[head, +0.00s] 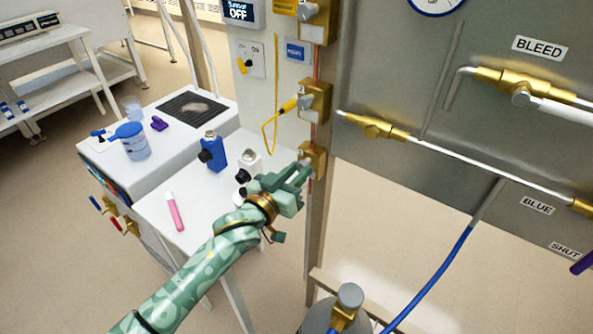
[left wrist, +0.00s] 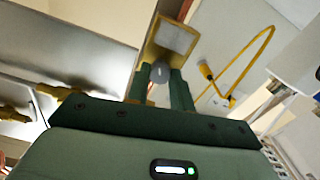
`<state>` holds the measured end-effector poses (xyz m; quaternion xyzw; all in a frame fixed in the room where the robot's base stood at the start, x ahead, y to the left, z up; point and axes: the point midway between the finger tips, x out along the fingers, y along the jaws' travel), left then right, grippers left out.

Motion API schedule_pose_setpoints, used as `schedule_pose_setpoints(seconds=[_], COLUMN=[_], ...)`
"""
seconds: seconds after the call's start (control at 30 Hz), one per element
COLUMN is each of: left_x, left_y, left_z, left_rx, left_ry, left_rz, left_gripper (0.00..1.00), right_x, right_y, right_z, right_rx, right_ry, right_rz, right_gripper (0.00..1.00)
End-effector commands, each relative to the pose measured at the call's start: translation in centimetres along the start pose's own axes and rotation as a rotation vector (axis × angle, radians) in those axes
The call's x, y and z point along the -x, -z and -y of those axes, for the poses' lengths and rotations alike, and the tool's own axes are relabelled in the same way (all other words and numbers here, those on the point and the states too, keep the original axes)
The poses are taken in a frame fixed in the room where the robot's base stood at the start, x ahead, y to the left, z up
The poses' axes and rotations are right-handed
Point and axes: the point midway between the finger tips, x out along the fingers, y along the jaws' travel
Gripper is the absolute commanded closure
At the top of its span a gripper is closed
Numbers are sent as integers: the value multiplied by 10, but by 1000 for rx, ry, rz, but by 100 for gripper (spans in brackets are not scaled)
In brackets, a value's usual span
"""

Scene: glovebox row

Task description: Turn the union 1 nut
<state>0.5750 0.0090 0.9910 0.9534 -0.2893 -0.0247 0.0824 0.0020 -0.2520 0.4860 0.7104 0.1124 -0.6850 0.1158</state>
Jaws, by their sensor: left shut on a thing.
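My left gripper (head: 303,170) is at the lowest brass block (head: 316,154) on the narrow post. In the left wrist view its two dark green fingers (left wrist: 161,82) are shut on a small grey rounded part (left wrist: 160,71) in front of the brass block (left wrist: 172,40). In the head view the fingers mostly hide this grey part. No label marks it, so I cannot tell whether it is the union 1 nut. A brass fitting (head: 376,128) sits on the white pipe to the right, apart from the gripper. My right gripper is not in view.
A grey cylinder (head: 350,296) stands below. A blue hose (head: 430,280) runs at lower right.

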Motion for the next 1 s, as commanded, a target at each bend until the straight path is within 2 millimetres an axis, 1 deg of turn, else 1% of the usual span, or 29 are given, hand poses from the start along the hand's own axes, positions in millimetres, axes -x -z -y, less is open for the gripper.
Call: schedule_pose_setpoints(seconds=[0.03, 0.2, 0.5, 0.7, 1.0], left_x=[0, 0, 0, 0, 0], left_y=[2, 2, 1, 0, -1], left_z=[-1, 0, 0, 0, 0], left_rx=[-27, -147, -338, -417, -451], left_ry=[0, 1, 0, 1, 0], left_rz=[2, 2, 2, 3, 2], left_gripper=[100, 100, 100, 100, 100], right_x=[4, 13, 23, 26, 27], right_y=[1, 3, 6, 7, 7], right_z=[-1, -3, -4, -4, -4], right_rx=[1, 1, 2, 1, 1], right_ry=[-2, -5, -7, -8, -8], right_rz=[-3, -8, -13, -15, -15], right_gripper=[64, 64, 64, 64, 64])
